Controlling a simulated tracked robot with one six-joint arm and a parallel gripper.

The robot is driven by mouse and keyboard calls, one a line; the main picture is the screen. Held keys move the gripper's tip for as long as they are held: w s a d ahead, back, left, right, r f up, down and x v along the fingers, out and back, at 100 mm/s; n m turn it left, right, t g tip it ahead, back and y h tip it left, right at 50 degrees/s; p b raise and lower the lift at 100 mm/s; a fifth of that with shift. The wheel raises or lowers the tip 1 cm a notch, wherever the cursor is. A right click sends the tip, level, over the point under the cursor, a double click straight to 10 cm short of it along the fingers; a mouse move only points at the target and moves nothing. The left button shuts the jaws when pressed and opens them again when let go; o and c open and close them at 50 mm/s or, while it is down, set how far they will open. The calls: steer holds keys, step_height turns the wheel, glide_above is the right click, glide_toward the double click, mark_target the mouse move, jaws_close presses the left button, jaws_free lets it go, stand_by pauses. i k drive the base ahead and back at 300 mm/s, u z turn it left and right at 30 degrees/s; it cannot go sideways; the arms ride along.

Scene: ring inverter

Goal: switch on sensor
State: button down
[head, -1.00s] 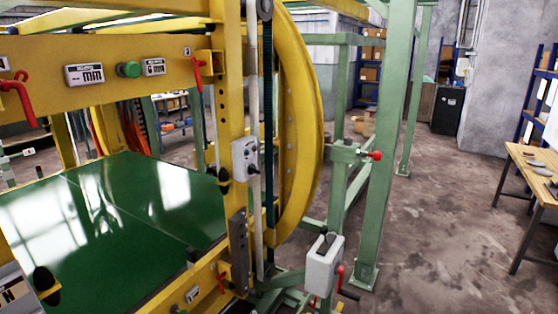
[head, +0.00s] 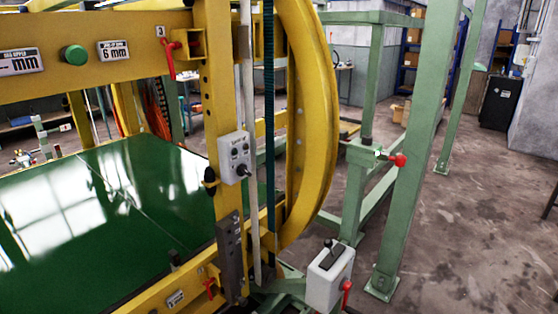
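A small light-grey control box (head: 235,157) with dark knobs or switches is fixed to the yellow upright at the centre. A larger white-grey box (head: 328,278) with a black lever on top and a red handle (head: 346,292) at its side stands low, right of the upright. I cannot tell which part is the sensor, or the switch states. A green button (head: 75,55) sits between two number plates on the yellow beam (head: 135,60), with a red lever (head: 168,55) near its right end. My gripper is not in view.
The yellow ring (head: 318,130) stands right of the upright. Beyond it are green posts (head: 420,150) and a red-knobbed plunger (head: 398,160). A glossy green platform (head: 160,215) fills the left. Bare floor (head: 480,215) lies open at the right.

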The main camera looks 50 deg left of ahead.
mark_target(242, 170)
steer(key=i, duration=2.35)
steer(key=u, duration=2.75)
